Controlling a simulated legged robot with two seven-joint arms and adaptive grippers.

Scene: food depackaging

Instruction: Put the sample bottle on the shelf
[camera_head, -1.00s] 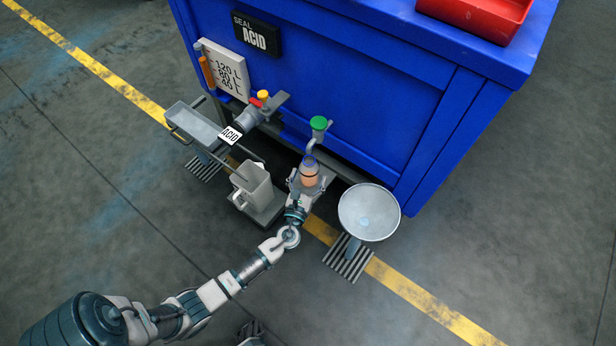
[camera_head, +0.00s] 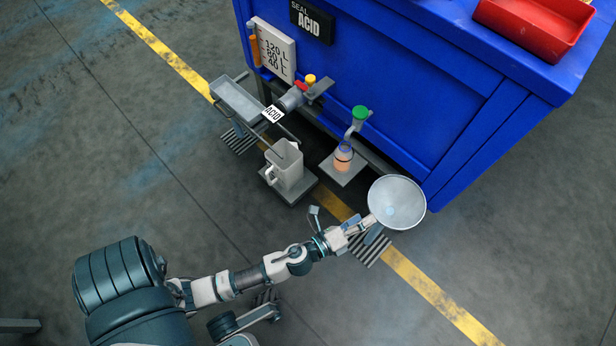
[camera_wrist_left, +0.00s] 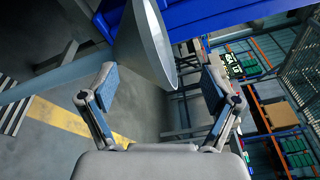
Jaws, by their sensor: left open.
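The sample bottle (camera_head: 343,158), with orange contents, stands upright on a small grey stand (camera_head: 352,172) under a green-topped tap (camera_head: 359,116). My left gripper (camera_head: 367,226) is open and empty, to the lower right of the bottle and close to a pale funnel-like bowl (camera_head: 397,203). In the left wrist view the gripper (camera_wrist_left: 160,80) has its fingers wide apart, and the bowl (camera_wrist_left: 148,45) shows between and beyond them. I cannot tell whether they touch. A shelf rack (camera_wrist_left: 268,120) with several green and brown boxes shows at right in the left wrist view. My right gripper is not in view.
A blue cabinet (camera_head: 410,100) fills the upper right, with a red tray (camera_head: 535,25) on top. A grey jug (camera_head: 285,165) stands left of the bottle, below the ACID tap (camera_head: 291,101) and a metal trough (camera_head: 238,100). The floor at lower right is clear.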

